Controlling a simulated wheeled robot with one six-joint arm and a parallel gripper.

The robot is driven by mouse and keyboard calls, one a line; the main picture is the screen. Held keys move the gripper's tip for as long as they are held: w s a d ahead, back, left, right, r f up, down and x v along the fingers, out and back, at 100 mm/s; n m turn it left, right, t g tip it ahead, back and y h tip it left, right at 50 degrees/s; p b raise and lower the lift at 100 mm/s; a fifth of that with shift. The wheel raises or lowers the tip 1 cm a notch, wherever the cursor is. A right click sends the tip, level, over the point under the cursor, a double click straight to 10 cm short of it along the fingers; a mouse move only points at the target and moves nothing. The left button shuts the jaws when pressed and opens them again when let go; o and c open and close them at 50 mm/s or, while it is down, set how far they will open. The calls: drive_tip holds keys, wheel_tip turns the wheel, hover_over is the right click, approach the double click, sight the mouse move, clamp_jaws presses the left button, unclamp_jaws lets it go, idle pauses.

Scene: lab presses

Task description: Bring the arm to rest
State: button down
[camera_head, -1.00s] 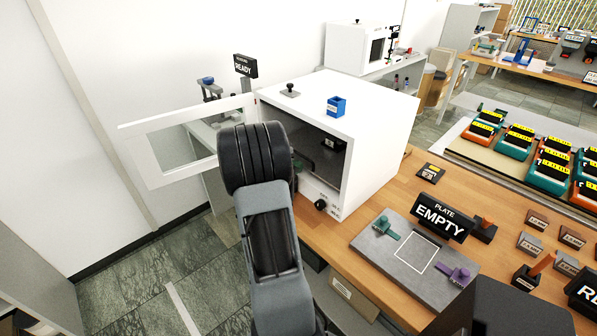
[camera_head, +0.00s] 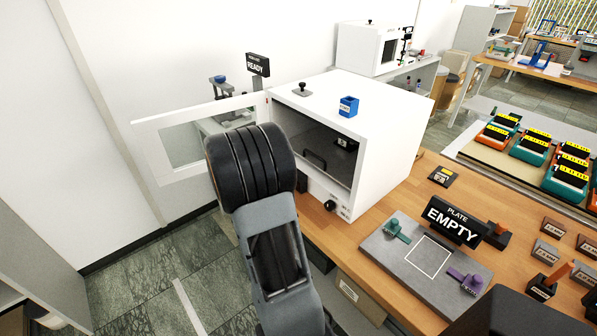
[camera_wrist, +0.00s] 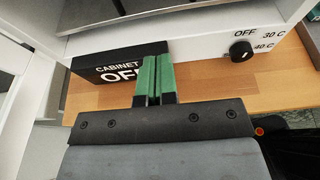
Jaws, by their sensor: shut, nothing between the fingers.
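My gripper (camera_wrist: 155,80) shows in the wrist view with its green fingers together and nothing between them. It points at the front of a white cabinet (camera_wrist: 200,42), just before a black sign (camera_wrist: 105,68) reading "CABINET OF...", which the fingers partly cover. In the head view my arm stands in front of the open white cabinet (camera_head: 385,150) and hides the gripper. The cabinet's windowed door (camera_head: 150,150) stands swung open to the left. A black handle or tray edge shows inside the cabinet.
A black knob (camera_wrist: 240,51) sits on the cabinet front beside "OFF 30 C 40 C" marks. On the bench, a grey plate (camera_head: 400,265) carries teal and purple clamps beside an "EMPTY" sign (camera_head: 456,218). Floor on the left is clear.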

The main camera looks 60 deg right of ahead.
drive_tip(key=shift+v, duration=2.35)
